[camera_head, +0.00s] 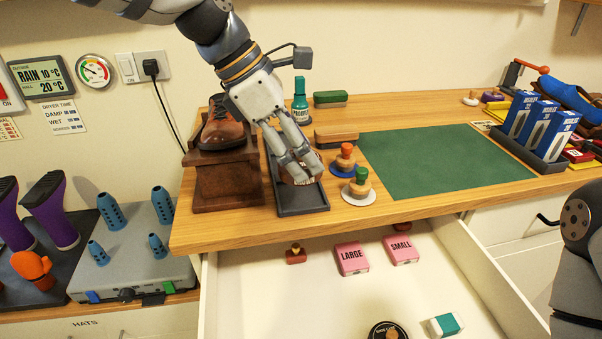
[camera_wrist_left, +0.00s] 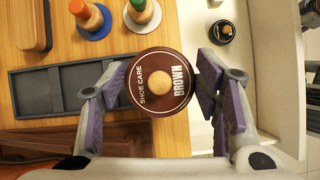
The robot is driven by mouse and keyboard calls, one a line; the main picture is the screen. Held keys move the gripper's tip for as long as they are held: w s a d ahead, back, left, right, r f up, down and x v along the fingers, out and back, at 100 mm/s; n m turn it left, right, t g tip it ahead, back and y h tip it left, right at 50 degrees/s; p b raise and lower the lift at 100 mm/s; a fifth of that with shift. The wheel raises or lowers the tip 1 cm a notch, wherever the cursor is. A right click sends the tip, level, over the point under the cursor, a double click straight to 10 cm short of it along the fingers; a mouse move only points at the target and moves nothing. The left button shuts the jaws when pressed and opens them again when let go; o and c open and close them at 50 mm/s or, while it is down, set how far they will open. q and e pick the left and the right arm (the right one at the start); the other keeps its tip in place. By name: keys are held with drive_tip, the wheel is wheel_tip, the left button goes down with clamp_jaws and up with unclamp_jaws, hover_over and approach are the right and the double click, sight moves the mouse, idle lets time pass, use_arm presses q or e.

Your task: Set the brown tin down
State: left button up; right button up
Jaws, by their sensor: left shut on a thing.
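The brown tin (camera_wrist_left: 158,64) is a round, dark brown tin with a wooden knob and the words "SHOE CARE" and "BROWN". My left gripper (camera_wrist_left: 162,88) is shut on it, with purple finger pads at either side. In the head view, my left gripper (camera_head: 300,172) is over the dark grey tray (camera_head: 301,203) on the wooden counter, and its fingers mostly hide the tin. In the left wrist view, the tin overlaps the end of the compartmented tray (camera_wrist_left: 22,94); I cannot tell its exact height. My right gripper is out of view.
A shoe on a wooden stand (camera_head: 226,184) is left of the tray. A blue-based stamp (camera_head: 345,160) and a white-based stamp (camera_head: 359,187) are right. The open drawer (camera_head: 300,290) below holds pink boxes and a black tin (camera_head: 388,331). The green mat (camera_head: 440,160) is clear.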

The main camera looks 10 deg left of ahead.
sight(300, 160)
use_arm(q)
drive_tip(key=w+f, duration=0.2)
drive_tip(key=f, duration=0.2)
drive_tip(key=shift+w+a+f+b, duration=0.1)
drive_tip(key=shift+w+a+b, duration=0.2)
drive_tip(key=shift+w+b, duration=0.1)
drive_tip(key=f, duration=0.3)
drive_tip(key=shift+w+f, duration=0.2)
drive_tip(key=shift+w, duration=0.05)
drive_tip(key=shift+r, duration=0.1)
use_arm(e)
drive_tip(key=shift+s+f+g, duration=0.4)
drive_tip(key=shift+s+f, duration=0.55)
use_arm(q)
drive_tip(key=o, duration=1.2)
drive_tip(key=shift+f, duration=0.2)
drive_tip(key=shift+o, duration=0.2)
drive_tip(key=shift+r, duration=0.1)
